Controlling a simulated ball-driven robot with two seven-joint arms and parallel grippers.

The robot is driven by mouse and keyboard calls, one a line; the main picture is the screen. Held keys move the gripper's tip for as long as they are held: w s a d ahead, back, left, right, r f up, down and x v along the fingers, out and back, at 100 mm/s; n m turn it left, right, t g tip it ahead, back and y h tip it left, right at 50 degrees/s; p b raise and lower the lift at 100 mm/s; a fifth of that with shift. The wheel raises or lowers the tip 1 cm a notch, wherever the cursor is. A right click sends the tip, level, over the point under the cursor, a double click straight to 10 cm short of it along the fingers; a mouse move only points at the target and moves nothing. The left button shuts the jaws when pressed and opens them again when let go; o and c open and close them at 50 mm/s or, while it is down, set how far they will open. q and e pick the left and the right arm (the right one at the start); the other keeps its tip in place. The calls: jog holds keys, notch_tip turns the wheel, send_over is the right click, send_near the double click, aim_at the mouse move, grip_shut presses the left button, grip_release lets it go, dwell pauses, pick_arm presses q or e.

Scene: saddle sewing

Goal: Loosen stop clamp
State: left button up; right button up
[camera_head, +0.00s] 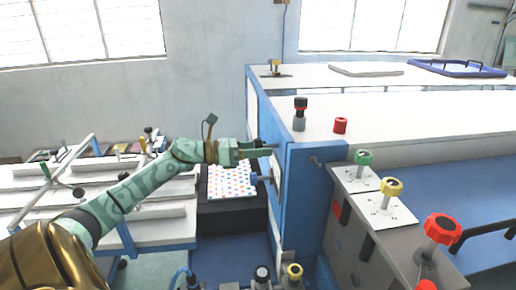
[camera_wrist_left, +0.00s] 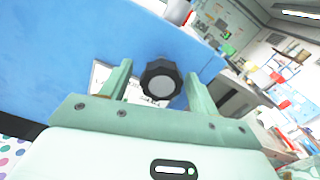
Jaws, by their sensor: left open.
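A black lobed knob (camera_wrist_left: 160,80) with a grey cap stands out from a blue panel (camera_wrist_left: 60,70) in the left wrist view. I take it for the stop clamp's knob. My left gripper (camera_head: 262,150) reaches in from the left to the end of the blue cabinet in the head view. Its green fingers are open, one on each side of the knob in the left wrist view. I cannot tell whether they touch it. A white printed plate (camera_wrist_left: 105,77) is partly hidden behind the left finger and knob. My right gripper is not in view.
Green (camera_head: 363,158), yellow (camera_head: 391,187) and red (camera_head: 441,228) knobs stand on the grey housing at right. A black-and-red knob (camera_head: 300,106) and a red cylinder (camera_head: 340,125) stand on the white top. A dotted sheet (camera_head: 230,182) lies below my arm.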

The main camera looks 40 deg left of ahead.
pick_arm(q)
jog(key=c, duration=1)
jog(key=shift+n, duration=0.4)
jog(key=n+p, duration=0.1)
jog(key=n, duration=0.1)
jog(key=n+p, duration=0.1)
jog(key=n, duration=0.1)
jog(key=shift+s+d+r+n+p, duration=0.1)
jog(key=shift+r+n+p, duration=0.1)
jog(key=shift+n+p, duration=0.1)
jog(key=n+p, duration=0.3)
jog(key=n, duration=0.2)
jog(key=shift+r, duration=0.15)
jog(key=n+p, duration=0.3)
jog(key=n, duration=0.2)
jog(key=shift+r+n, duration=0.1)
jog(key=shift+n, duration=0.3)
jog(key=shift+n+p, duration=1.2)
jog(key=shift+n, duration=1.1)
